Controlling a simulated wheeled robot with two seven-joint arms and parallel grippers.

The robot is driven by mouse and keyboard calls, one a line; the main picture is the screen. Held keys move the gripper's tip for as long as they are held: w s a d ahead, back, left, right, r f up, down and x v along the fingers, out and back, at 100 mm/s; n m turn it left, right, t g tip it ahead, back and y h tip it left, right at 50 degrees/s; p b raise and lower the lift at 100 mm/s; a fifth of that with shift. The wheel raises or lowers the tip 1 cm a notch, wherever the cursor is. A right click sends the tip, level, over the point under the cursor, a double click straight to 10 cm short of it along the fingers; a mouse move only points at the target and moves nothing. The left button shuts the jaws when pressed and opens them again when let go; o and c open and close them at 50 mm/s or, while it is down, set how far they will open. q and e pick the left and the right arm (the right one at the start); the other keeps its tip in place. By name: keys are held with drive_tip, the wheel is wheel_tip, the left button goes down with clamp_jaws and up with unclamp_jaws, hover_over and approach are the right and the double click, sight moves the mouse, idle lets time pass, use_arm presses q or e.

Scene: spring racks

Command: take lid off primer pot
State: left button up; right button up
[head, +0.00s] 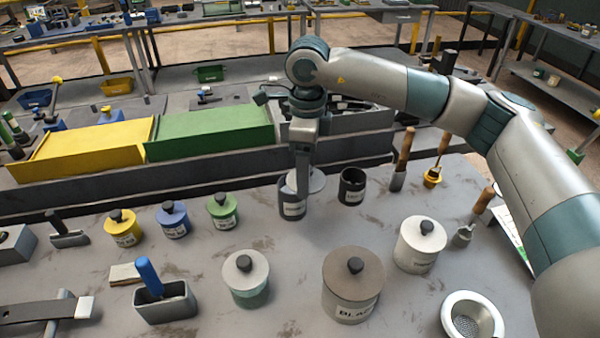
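My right gripper (303,188) points straight down at the back middle of the bench. It overlaps a pale round disc (318,181) that looks like a lid, and the dark labelled pot (290,204) beside it. I cannot tell whether its fingers are closed on the disc. No readable label marks the primer pot. Lidded pots with dark knobs are a white one (417,257), a large brown-grey one (350,307) lettered "BLA", and a pale-lidded one with a teal lower part (250,295). My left gripper is not in view.
Small yellow (124,238), blue (173,227) and green (223,219) lidded pots stand left. A dark open pot (351,190) is right of the gripper. Yellow (85,150) and green (210,133) boxes lie behind. A white-rimmed strainer (450,308) is front right.

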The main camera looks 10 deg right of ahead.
drive_tip(key=shift+s+d+r, duration=0.1)
drive_tip(key=shift+s+r, duration=0.35)
drive_tip(key=shift+s, duration=0.25)
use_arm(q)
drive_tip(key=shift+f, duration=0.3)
use_arm(e)
drive_tip(key=shift+f, duration=0.1)
